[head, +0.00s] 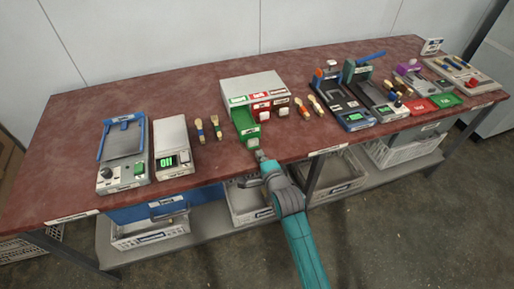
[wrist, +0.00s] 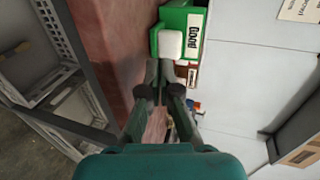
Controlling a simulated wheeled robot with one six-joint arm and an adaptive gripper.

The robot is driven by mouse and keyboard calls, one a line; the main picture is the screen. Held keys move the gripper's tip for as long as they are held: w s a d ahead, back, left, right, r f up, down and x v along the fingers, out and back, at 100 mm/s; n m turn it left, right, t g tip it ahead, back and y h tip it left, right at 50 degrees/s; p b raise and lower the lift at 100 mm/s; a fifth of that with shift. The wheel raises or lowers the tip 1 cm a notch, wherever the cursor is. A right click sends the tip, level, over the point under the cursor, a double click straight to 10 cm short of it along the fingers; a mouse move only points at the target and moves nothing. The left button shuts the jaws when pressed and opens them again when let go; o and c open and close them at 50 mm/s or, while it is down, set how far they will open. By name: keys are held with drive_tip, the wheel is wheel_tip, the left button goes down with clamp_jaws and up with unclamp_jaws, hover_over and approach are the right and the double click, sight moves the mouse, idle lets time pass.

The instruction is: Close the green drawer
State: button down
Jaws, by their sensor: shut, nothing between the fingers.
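The green drawer (head: 245,124) stands pulled out from the left side of the white drawer cabinet (head: 255,86) on the red table. Its front carries a pale square knob (head: 254,142). In the wrist view the green drawer (wrist: 180,20) shows at the top with a white label, and its knob (wrist: 171,44) is just beyond my fingertips. My gripper (head: 260,156) is shut and empty, right in front of the knob at the table's front edge. It also shows in the wrist view (wrist: 158,68). I cannot tell whether the fingertips touch the knob.
Red (head: 262,109) and brown (head: 281,105) drawers sit beside the green one, pushed further in. Brushes (head: 216,127) and a scale (head: 172,146) stand to the left. Brushes (head: 302,107) and presses (head: 345,103) stand to the right. Crates (head: 250,200) sit on the lower shelf.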

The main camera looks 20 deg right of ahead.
drive_tip(key=shift+w, duration=1.95)
approach(247, 124)
drive_tip(key=w, duration=0.4)
drive_tip(key=w+a, duration=0.1)
drive_tip(key=w, duration=0.1)
drive_tip(key=shift+w+r, duration=0.2)
drive_tip(key=shift+w, duration=0.15)
drive_tip(key=shift+s, duration=0.1)
